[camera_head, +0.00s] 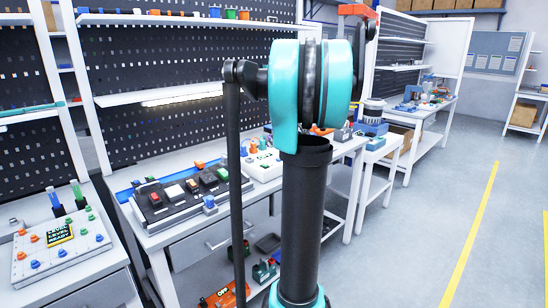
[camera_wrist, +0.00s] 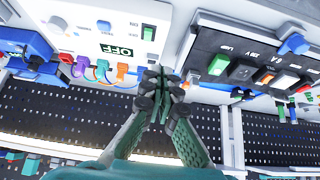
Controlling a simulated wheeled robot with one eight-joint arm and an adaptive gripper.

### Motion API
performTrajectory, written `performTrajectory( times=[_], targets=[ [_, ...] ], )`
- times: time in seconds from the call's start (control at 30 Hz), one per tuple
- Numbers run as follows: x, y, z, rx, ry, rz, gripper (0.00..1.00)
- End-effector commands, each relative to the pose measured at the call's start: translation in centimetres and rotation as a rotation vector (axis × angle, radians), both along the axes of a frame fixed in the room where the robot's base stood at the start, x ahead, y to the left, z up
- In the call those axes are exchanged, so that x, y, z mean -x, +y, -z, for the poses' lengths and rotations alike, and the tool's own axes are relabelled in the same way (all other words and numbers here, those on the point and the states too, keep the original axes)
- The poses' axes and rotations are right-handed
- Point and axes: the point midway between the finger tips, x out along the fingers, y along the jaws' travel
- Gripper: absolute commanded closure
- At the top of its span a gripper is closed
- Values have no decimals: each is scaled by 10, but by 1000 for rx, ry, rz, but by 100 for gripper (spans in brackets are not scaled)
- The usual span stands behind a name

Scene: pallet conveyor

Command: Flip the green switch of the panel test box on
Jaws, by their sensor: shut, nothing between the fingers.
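In the wrist view, my gripper (camera_wrist: 160,78) is shut and empty, with its fingertips at the near edge of a white box. This white box (camera_wrist: 128,14) has a display (camera_wrist: 116,50) reading OFF, a blue button (camera_wrist: 103,25) and a green switch (camera_wrist: 149,33). The green switch is just beyond the fingertips, apart from them in the picture; the distance in depth is unclear. In the head view, a white box (camera_head: 264,168) on the bench is partly behind my arm, and my gripper is hidden. I cannot tell which box bears the panel test name.
A black switch panel (camera_head: 152,212), also in the wrist view (camera_wrist: 205,45), stands beside the white box and has its own green switch (camera_wrist: 218,64). Colored plugs (camera_wrist: 102,68) line the white box's edge. A separate white box (camera_head: 60,262) stands at left. Floor (camera_head: 420,225) is clear at right.

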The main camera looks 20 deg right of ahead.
Motion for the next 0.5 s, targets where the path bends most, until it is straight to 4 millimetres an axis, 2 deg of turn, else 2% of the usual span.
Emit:
performTrajectory(
  times=[0.03,0.13,0.5],
  targets=[
    [-3,-9,-5,3,-10,-3,100],
    [-8,-17,-12,5,-22,-11,100],
    [-9,-18,-12,6,-25,-13,100]
  ],
)
